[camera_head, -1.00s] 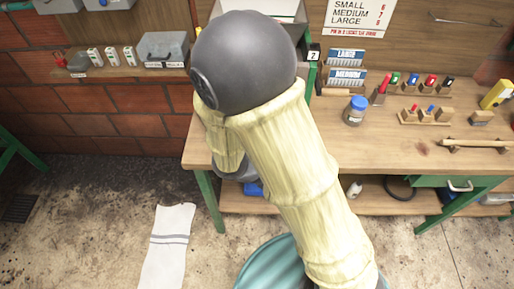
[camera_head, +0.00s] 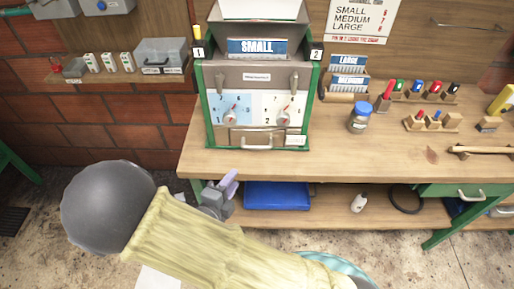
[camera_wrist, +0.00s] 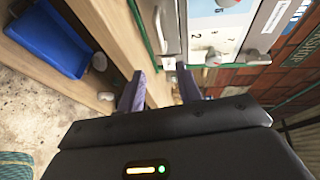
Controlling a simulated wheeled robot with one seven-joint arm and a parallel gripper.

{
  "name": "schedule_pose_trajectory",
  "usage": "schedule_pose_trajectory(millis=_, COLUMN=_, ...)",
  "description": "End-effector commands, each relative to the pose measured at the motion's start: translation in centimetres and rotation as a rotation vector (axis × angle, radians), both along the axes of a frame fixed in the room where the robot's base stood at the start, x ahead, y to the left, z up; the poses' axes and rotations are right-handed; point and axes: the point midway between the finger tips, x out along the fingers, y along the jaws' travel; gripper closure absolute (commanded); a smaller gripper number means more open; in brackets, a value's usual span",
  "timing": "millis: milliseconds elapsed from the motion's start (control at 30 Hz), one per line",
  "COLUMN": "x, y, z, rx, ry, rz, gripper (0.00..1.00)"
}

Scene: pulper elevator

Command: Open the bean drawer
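A green-framed grey machine (camera_head: 257,75) stands on the workbench, marked SMALL, with two dials on its front. A shut drawer front with a metal handle (camera_head: 257,146) runs along its bottom edge; no bean label is legible. The handle also shows upright at the top of the wrist view (camera_wrist: 160,28). My gripper (camera_head: 226,190) is low in front of the bench edge, below and left of the handle, partly behind my arm. In the wrist view my gripper (camera_wrist: 160,90) has its two purple fingers apart with nothing between them, short of the drawer.
The wooden bench top (camera_head: 380,155) is clear in front of the machine. A blue tray (camera_head: 277,196) lies on the lower shelf. A green bench drawer (camera_head: 465,191) with a handle is at right. A blue-lidded jar (camera_head: 360,118) stands right of the machine.

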Motion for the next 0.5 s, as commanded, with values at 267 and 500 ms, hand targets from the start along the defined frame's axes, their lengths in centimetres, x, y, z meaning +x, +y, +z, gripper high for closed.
schedule_pose_trajectory(millis=267, x=3.1, y=-1.6, z=-0.6, rx=-0.001, ry=0.0, rz=-0.006, gripper=0.65)
schedule_pose_trajectory(millis=500, x=6.9, y=-3.4, z=-1.4, rx=0.0, ry=-0.001, rz=-0.007, gripper=0.65)
